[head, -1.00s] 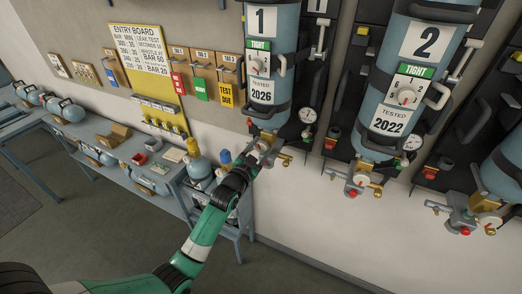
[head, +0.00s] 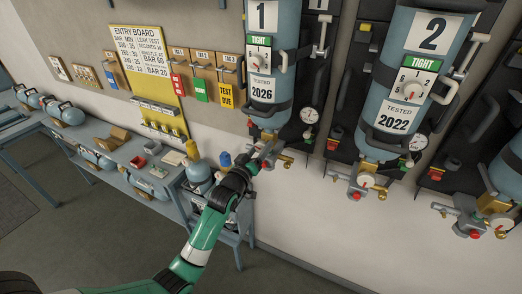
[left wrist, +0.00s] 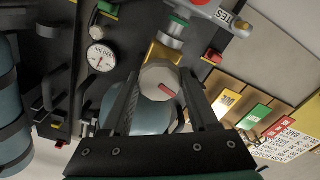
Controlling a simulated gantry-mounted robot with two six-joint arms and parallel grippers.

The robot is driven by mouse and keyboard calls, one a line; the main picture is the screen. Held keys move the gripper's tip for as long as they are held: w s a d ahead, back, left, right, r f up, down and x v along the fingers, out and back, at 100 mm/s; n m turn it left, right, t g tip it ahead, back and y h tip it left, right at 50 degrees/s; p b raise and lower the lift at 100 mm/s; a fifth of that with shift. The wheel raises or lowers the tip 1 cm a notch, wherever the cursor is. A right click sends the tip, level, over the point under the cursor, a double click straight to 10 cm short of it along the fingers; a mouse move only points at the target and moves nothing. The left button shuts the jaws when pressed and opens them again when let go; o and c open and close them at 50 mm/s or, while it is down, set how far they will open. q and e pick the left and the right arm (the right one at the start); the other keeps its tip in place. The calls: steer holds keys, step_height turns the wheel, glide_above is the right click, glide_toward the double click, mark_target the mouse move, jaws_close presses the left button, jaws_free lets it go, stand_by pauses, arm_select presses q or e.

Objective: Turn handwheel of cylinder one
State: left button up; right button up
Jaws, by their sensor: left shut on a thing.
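Cylinder one (head: 266,92) is a blue-grey cylinder mounted upright on the wall, with a "1" label, a "TIGHT" dial and a "2026" tag. Its valve sits at the lower end. My left gripper (head: 256,160) reaches up to that valve from below. In the left wrist view a pale grey faceted handwheel (left wrist: 160,80) with a red mark lies between the two dark fingers of my left gripper (left wrist: 162,98). The gripper is shut on the handwheel. In the head view the gripper largely hides the handwheel. My right gripper is not in view.
Cylinder two (head: 408,90) hangs to the right, with its own valve (head: 365,180) and gauge. A pressure gauge (head: 309,115) sits beside cylinder one. A bench (head: 135,160) with small cylinders stands at the left, below the entry board (head: 143,60).

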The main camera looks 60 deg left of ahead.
arm_select(q)
steer(key=n+b, duration=0.1)
steer(key=n, duration=0.4)
steer(key=shift+f+n, duration=0.1)
steer(key=shift+n, duration=0.2)
steer(key=n+b, duration=0.1)
steer(key=n, duration=0.4)
steer(key=shift+n, duration=0.3)
steer(key=n+b, duration=0.1)
steer(key=n, duration=0.4)
steer(key=shift+f+n+b, duration=0.1)
steer(key=shift+n+b, duration=0.2)
steer(key=shift+n, duration=2.2)
steer(key=o, duration=1.4)
steer(key=shift+c, duration=0.2)
